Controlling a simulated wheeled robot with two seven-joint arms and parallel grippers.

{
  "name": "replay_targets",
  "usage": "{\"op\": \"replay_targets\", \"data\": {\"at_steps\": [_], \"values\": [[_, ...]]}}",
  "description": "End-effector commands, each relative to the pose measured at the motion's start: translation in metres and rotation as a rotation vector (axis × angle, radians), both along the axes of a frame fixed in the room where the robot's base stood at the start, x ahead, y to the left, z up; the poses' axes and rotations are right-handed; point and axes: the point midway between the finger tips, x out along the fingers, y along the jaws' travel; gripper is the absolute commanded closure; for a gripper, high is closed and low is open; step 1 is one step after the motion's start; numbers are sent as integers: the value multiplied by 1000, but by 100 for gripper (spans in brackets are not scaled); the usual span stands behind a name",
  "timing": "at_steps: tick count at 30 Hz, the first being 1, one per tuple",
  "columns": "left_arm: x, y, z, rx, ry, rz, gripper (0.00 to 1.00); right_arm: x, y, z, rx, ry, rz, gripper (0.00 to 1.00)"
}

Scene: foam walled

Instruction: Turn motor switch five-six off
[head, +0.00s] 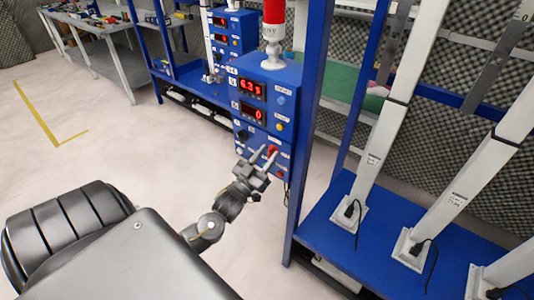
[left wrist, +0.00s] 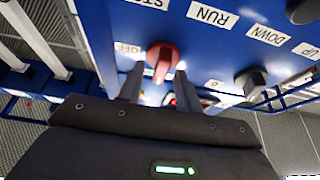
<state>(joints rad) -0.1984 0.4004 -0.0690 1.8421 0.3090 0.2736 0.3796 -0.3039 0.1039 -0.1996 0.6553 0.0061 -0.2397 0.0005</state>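A blue control box (head: 266,75) stands on a blue frame, with red number displays and several knobs and buttons. A red rotary switch (head: 272,150) sits low on its front; its number cannot be read. In the left wrist view the red switch (left wrist: 162,56) has a handle pointing towards me, with an OFF label (left wrist: 128,48) to its left. My left gripper (head: 263,156) is at the panel. Its fingers (left wrist: 157,88) are apart, one on each side of the red handle; contact is unclear. My right gripper is not in view.
A black knob (left wrist: 250,80) is right of the red switch, near labels RUN, DOWN and UP. A blue post (head: 307,120) rises just right of the box. A second blue box (head: 232,32) stands behind. White struts on a blue shelf (head: 345,235) are at right. The floor at left is clear.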

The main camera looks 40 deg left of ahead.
Motion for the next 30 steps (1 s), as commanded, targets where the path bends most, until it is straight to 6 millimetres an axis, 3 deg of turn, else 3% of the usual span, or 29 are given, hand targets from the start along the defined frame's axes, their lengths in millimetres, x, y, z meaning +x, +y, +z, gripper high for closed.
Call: {"op": "replay_targets", "data": {"at_steps": [10, 18, 30], "values": [[4, 0, 1, 0, 1, 0, 65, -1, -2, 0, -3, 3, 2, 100], [4, 0, 1, 0, 1, 0, 100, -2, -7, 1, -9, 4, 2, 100], [4, 0, 2, 47, 3, 0, 100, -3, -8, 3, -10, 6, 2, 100]]}}
